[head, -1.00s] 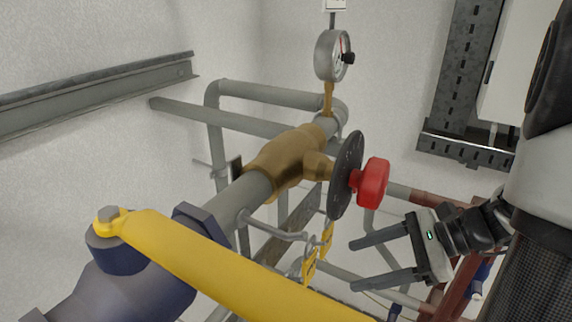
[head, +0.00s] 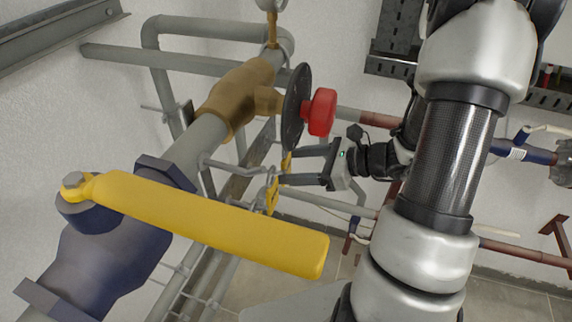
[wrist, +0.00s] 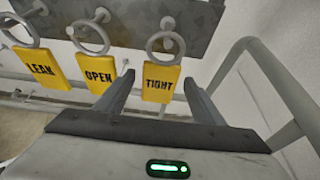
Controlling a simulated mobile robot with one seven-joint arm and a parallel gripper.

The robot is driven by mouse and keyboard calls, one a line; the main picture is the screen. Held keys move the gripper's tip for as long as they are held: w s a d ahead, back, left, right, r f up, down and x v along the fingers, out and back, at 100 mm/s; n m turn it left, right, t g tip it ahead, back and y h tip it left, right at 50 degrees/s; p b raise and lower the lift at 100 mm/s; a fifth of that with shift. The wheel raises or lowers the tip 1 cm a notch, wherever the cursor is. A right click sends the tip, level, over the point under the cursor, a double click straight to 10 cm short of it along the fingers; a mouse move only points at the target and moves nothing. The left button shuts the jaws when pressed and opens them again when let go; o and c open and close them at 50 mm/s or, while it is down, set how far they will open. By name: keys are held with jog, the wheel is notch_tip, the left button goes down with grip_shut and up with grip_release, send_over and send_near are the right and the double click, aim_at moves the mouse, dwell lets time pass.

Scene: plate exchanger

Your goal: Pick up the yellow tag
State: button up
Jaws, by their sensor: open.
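Three yellow tags hang from metal rings in the wrist view. They read LEAK (wrist: 38,68), OPEN (wrist: 98,73) and TIGHT (wrist: 161,83), from left to right. My gripper (wrist: 158,82) is open, with one finger on each side of the TIGHT tag. The left finger is between OPEN and TIGHT; I cannot tell whether it touches either. In the head view the yellow tags (head: 272,193) hang below the grey pipe, partly overlapping, and their words are not readable. My gripper (head: 286,167) reaches them from the right with its fingertips beside them.
A yellow lever (head: 215,225) lies across the near side. A red knob (head: 320,112) on a black disc (head: 295,108) is just above my gripper. A brass valve body (head: 235,97) is behind it. A curved grey pipe (wrist: 275,85) stands close on the right in the wrist view.

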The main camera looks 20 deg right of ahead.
jog(key=x, duration=0.5)
jog(key=shift+w+a, duration=0.1)
jog(key=shift+a, duration=0.15)
jog(key=c, duration=1.1)
jog(key=shift+r, duration=0.2)
jog(key=b, duration=0.1)
send_near(288, 162)
jog(key=s+d+f, duration=0.1)
jog(key=d+f, duration=0.1)
jog(key=f, duration=0.1)
jog(key=s+d+f, duration=0.1)
jog(key=f, duration=0.1)
jog(key=shift+s+d, duration=0.35)
jog(key=shift+d, duration=0.05)
jog(key=shift+w+a, duration=0.1)
jog(key=shift+a, duration=0.05)
jog(key=shift+w+a+r+b, duration=0.1)
jog(key=shift+w+a+b, duration=0.05)
jog(key=shift+w+a, duration=1.75)
jog(key=shift+w+a+f+b, duration=0.1)
jog(key=shift+w+a+b, duration=0.1)
jog(key=shift+w+a, duration=1.65)
jog(key=shift+w+a+r+b, duration=0.15)
jog(key=shift+w+a, duration=0.85)
jog(key=shift+a, duration=1.7)
